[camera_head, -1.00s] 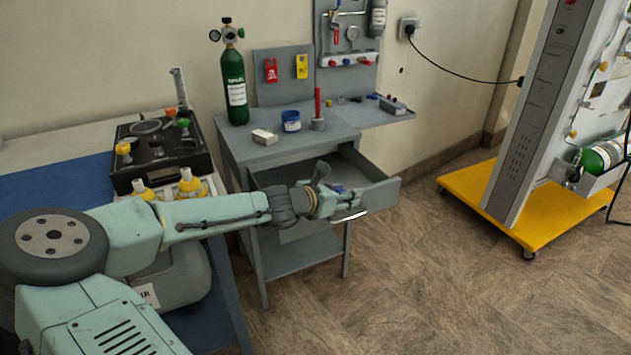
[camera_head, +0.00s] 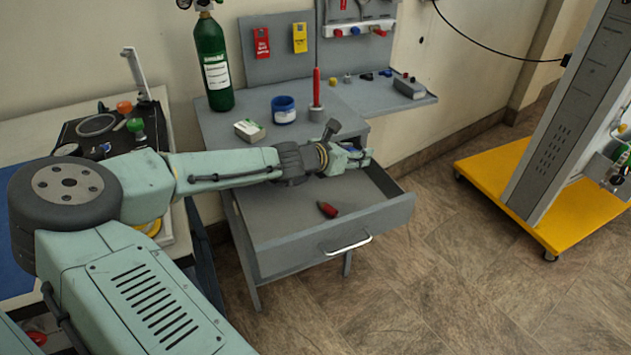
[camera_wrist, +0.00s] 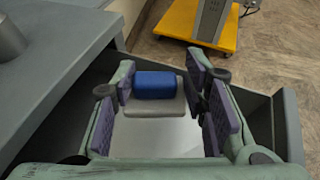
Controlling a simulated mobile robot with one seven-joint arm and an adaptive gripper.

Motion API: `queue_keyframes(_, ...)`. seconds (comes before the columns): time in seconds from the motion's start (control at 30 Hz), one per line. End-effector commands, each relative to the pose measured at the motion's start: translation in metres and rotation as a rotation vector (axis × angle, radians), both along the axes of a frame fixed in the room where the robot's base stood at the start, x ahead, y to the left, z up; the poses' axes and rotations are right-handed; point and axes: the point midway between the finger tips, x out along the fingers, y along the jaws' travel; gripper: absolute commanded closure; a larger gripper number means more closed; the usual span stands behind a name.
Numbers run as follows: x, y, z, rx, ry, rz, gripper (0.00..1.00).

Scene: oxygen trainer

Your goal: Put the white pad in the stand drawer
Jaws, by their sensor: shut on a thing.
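My gripper (camera_head: 350,158) is over the far right part of the open stand drawer (camera_head: 366,222). In the wrist view its two purple-lined fingers (camera_wrist: 160,98) are shut on a white pad (camera_wrist: 155,135). A grey-white ledge and a blue block (camera_wrist: 155,85) show at the pad's far end, between the fingers. I cannot tell how high the pad is above the drawer floor. A small red item (camera_head: 327,210) lies in the drawer.
A yellow-based panel (camera_head: 500,170) stands at right, across bare floor.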

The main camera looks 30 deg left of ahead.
Motion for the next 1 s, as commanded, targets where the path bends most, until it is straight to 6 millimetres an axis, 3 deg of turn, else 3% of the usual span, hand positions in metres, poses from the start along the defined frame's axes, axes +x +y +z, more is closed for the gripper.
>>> queue_keyframes(0.3, 0.000, -0.001, -0.048, -0.007, 0.001, 0.002, 0.83)
queue_keyframes(0.7, 0.000, 0.000, -0.095, -0.003, 0.001, 0.002, 0.83)
queue_keyframes(0.97, 0.000, 0.000, -0.100, -0.001, 0.000, 0.001, 0.83)
queue_keyframes(1.0, 0.000, 0.000, -0.100, 0.000, 0.001, 0.001, 0.59)
